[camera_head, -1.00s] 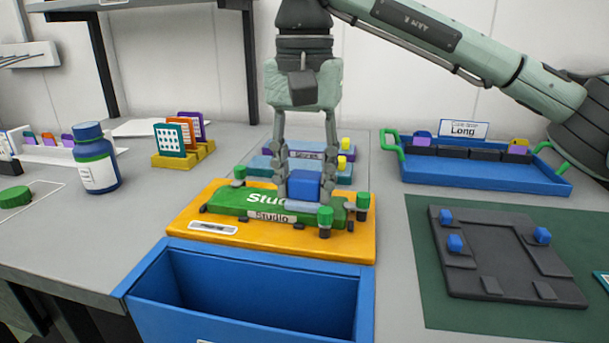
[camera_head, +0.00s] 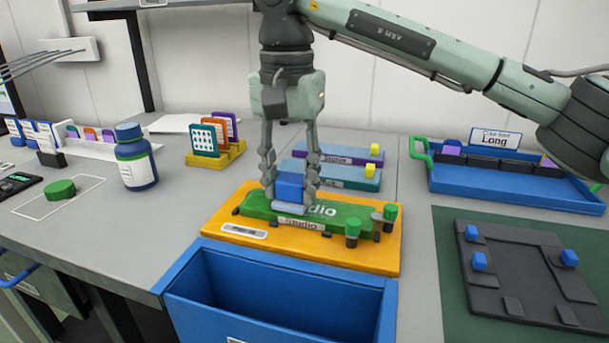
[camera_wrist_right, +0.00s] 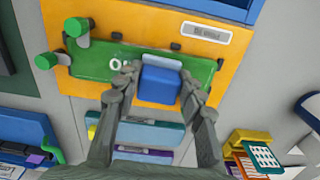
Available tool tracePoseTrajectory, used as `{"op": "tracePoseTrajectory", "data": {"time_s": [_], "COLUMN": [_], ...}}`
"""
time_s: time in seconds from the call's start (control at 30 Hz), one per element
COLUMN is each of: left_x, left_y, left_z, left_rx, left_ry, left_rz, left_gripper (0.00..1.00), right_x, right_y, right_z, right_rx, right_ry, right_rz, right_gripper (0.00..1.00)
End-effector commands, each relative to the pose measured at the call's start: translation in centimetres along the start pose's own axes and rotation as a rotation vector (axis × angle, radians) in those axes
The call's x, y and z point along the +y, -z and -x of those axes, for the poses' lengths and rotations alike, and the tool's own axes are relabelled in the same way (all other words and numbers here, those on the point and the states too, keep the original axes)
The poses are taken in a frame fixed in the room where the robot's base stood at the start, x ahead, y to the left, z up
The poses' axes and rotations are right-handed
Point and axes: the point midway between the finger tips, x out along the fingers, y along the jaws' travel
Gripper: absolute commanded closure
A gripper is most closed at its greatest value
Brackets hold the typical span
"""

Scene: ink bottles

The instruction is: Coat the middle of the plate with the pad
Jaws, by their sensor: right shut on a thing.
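The green plate (camera_head: 340,216), lettered with white text ending in "dio", lies on an orange board (camera_head: 225,215) with a "Studio" label on its front edge. My right gripper (camera_head: 290,190) points down and is shut on a blue pad block (camera_head: 290,186) with a paler base. The pad sits on the left part of the plate and hides the first letters; contact looks likely. In the right wrist view the pad (camera_wrist_right: 160,82) is between the fingers over the green plate (camera_wrist_right: 95,62). My left gripper is not in view.
Green-capped posts (camera_head: 352,228) stand at the plate's right end. An open blue bin (camera_head: 280,285) is in front. Behind are teal and purple plates (camera_head: 335,175). A blue tray (camera_head: 510,185) and dark fixture (camera_head: 520,270) are right; a bottle (camera_head: 135,160) is left.

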Motion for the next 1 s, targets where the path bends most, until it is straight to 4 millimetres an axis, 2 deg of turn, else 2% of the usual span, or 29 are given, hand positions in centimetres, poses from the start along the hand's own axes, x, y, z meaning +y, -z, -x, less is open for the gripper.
{"op": "tracePoseTrajectory", "data": {"time_s": [0.2, 0.43, 0.8, 1.0], "left_x": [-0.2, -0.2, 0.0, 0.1], "left_y": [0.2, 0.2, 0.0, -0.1], "left_z": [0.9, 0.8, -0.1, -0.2], "left_rx": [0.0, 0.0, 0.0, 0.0], "left_ry": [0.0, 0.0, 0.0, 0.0], "left_rz": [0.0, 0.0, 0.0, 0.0], "left_gripper": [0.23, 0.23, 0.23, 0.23], "right_x": [-1.6, -1.8, 1.2, 2.2], "right_y": [0.0, 0.0, 0.1, 0.1], "right_z": [0.0, -0.4, -0.4, -0.2], "right_rx": [0.0, 0.001, 0.0, 0.0], "right_ry": [-0.002, 0.0, -0.002, -0.002], "right_rz": [-0.001, -0.001, -0.001, -0.001], "right_gripper": [0.84, 0.84, 0.84, 0.84]}}
